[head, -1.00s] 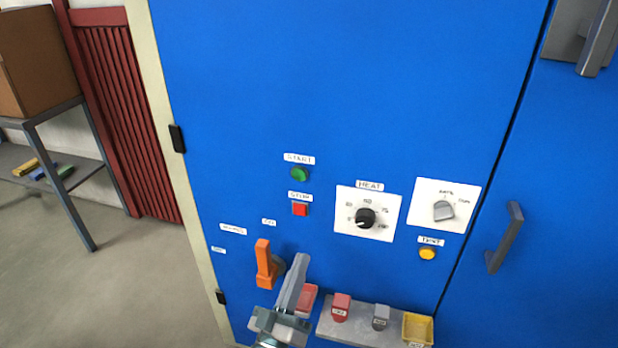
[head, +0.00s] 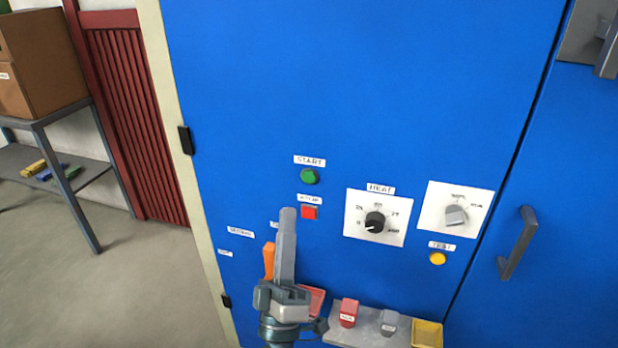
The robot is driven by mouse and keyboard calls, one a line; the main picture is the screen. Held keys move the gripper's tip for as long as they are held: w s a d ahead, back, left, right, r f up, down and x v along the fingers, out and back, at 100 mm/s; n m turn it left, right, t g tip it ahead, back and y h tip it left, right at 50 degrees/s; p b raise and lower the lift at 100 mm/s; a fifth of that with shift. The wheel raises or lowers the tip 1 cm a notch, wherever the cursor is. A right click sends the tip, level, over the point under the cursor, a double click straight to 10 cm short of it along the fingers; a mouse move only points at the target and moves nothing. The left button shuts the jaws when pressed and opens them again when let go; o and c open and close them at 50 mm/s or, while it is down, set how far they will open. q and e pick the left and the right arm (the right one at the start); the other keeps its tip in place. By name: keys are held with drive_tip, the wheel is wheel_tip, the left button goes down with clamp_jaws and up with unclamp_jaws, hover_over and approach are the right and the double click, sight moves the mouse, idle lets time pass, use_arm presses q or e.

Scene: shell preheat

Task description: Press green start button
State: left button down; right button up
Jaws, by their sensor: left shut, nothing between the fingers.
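The round green start button (head: 310,176) sits on the blue cabinet front, under a START label (head: 310,161). My right gripper is not in view.
A heat dial (head: 375,222), a grey selector knob (head: 456,215) and a yellow button (head: 437,258) are to the right. A ledge (head: 366,328) with red and grey blocks and a yellow tray (head: 427,333) is below. A door handle (head: 517,243) stands out at right.

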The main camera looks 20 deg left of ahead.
sight(309, 177)
use_arm(q)
drive_tip(key=shift+w, duration=0.15)
